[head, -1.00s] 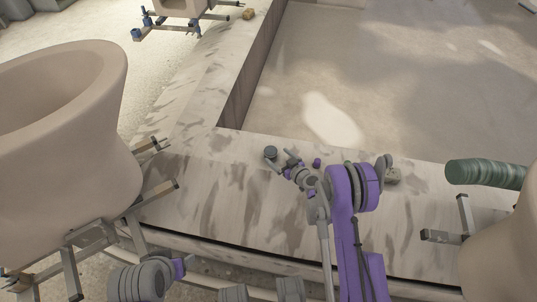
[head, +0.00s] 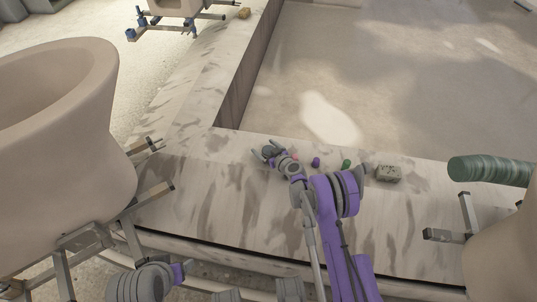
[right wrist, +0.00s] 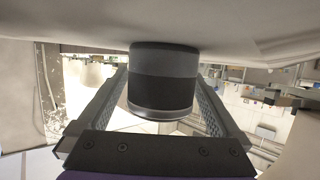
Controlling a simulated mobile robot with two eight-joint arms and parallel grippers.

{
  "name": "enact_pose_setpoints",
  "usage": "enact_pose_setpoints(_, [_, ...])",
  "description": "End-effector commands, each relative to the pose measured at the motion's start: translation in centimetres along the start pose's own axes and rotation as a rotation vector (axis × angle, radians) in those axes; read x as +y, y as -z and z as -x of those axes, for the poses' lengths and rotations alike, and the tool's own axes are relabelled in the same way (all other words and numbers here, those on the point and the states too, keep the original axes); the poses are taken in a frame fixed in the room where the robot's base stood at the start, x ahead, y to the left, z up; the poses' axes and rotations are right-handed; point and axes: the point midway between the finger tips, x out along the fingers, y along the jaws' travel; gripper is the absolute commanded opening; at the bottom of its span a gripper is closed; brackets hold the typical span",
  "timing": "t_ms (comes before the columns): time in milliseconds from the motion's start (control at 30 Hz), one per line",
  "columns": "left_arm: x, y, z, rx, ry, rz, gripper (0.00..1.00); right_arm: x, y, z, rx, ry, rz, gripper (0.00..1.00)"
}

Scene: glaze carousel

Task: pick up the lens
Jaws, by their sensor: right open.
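The lens (right wrist: 161,82) is a short dark cylinder with a lighter grey rim, and it fills the middle of the right wrist view. It rests on the pale marbled ledge (head: 215,190), and in the head view only a small dark part of it (head: 268,150) shows. My right gripper (head: 264,153) is open, with one finger on each side of the lens. In the right wrist view, the fingers (right wrist: 162,105) flank the lens with a gap visible.
Right of my gripper on the ledge are a small purple thing (head: 316,161), a green thing (head: 346,164) and a grey-green block (head: 388,174). A large beige vessel (head: 60,150) stands at left. A green ribbed cylinder (head: 490,169) is at right.

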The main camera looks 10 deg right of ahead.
Motion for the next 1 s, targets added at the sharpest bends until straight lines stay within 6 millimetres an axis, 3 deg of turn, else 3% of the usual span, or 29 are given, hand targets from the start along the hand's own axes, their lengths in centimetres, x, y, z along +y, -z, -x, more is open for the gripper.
enact_pose_setpoints(67, [0.0, 0.0, 0.0, 0.0, 0.0, 0.0, 0.67, 0.0, 0.0, 0.0, 0.0, 0.0, 0.0, 0.91])
enact_pose_setpoints(500, [0.0, 0.0, 0.0, 0.0, 0.0, 0.0, 0.67, 0.0, 0.0, 0.1, 0.0, 0.0, 0.0, 0.12])
enact_pose_setpoints(767, [0.0, 0.0, 0.1, 0.0, 0.0, 0.0, 0.67, 0.0, 0.3, 0.1, 0.0, 0.0, 0.0, 0.1])
enact_pose_setpoints(1000, [0.0, 0.4, 1.4, 0.004, 0.0, 0.0, 0.67, 0.0, 4.0, 1.5, 0.001, 0.0, 0.0, 0.1])
